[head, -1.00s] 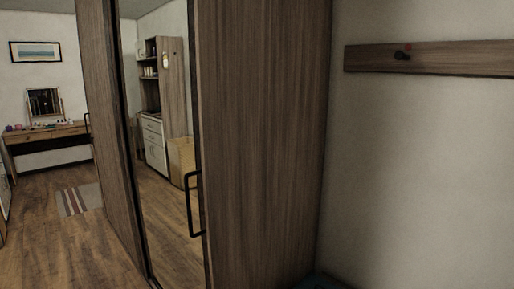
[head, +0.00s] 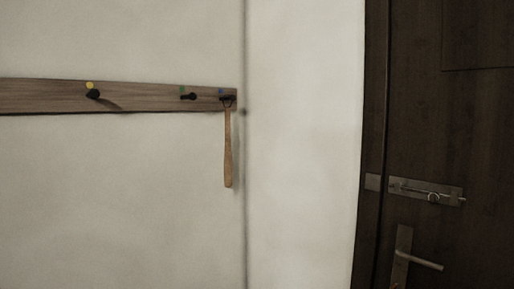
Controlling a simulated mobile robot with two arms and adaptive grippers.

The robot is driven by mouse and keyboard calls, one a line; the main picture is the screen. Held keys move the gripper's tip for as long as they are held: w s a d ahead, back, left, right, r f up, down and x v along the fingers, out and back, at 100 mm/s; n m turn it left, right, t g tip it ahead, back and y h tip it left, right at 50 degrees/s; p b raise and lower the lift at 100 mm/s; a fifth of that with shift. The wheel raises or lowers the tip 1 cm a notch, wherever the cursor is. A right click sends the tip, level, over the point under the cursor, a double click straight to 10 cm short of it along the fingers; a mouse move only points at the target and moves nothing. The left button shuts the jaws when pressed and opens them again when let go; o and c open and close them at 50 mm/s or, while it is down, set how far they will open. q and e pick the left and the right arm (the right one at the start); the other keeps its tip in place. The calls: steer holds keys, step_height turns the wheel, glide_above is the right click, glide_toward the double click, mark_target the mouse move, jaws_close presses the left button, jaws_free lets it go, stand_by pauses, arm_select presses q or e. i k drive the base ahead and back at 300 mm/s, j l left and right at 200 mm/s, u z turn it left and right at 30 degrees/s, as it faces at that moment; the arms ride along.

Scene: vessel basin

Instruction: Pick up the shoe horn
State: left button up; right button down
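A long, thin wooden shoe horn (head: 228,150) hangs upright by a dark loop from the rightmost peg of a wall-mounted wooden rail (head: 140,98). A small blue dot marks the rail at that peg. The shoe horn hangs close to the room corner and reaches well below the rail. Neither of my grippers shows in the head view.
The rail carries a peg with a yellow dot (head: 93,93) and a peg with a green dot (head: 188,96), both empty. A dark wooden door (head: 470,130) with a metal bolt (head: 425,192) and a lever handle (head: 418,261) stands at the right. The floor is out of view.

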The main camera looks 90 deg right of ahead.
mark_target(227, 162)
steer(key=z, duration=2.55)
steer(key=i+j, duration=0.25)
steer(key=j, duration=0.25)
steer(key=i+j+z, duration=0.15)
steer(key=j+z, duration=0.15)
steer(key=i+j+z, duration=0.1)
steer(key=j+z, duration=0.15)
steer(key=j, duration=0.2)
steer(key=i+j+z, duration=0.1)
steer(key=j+z, duration=0.2)
steer(key=j, duration=0.1)
